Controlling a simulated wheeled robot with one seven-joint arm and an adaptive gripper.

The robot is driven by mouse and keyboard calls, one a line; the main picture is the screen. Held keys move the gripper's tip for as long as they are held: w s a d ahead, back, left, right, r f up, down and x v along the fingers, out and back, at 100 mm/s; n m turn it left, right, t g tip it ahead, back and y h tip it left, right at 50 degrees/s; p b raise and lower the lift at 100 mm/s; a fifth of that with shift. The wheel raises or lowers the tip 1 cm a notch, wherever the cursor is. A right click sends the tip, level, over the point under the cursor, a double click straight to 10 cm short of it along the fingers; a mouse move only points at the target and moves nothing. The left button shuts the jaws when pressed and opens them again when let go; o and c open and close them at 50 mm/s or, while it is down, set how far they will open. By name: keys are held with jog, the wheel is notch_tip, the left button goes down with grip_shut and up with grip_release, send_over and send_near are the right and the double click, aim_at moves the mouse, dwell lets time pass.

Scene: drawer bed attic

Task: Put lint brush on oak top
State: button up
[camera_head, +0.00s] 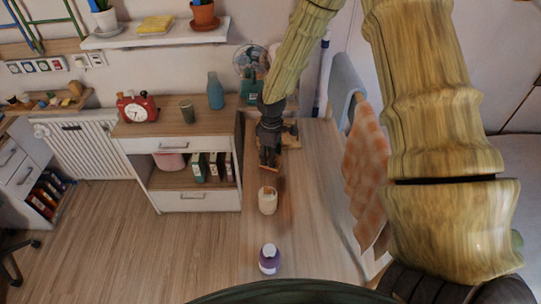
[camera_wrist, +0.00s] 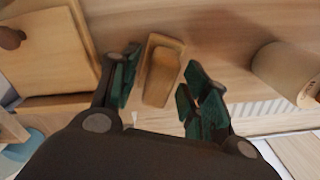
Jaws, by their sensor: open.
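The lint brush (camera_wrist: 163,72), a flat wooden block with a raised paler part, lies on a wood-grained surface in the wrist view. My gripper (camera_wrist: 163,68) is open, with its dark green fingers on either side of the brush and visible gaps between. In the head view my gripper (camera_head: 268,160) hangs over the long wooden surface (camera_head: 310,215), and its tip hides most of the brush. The white cabinet to the left has an oak-coloured top (camera_head: 225,120).
A red alarm clock (camera_head: 137,108), a dark cup (camera_head: 187,111) and a blue bottle (camera_head: 215,91) stand on the cabinet top, with bare wood between. A beige jar (camera_head: 267,201) and a purple-labelled bottle (camera_head: 269,260) stand nearer me. An orange checked cloth (camera_head: 366,175) hangs at right.

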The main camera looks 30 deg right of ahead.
notch_tip(320, 180, up, 12)
jog(key=b, duration=0.3)
jog(key=shift+b, duration=0.3)
dwell(0.4)
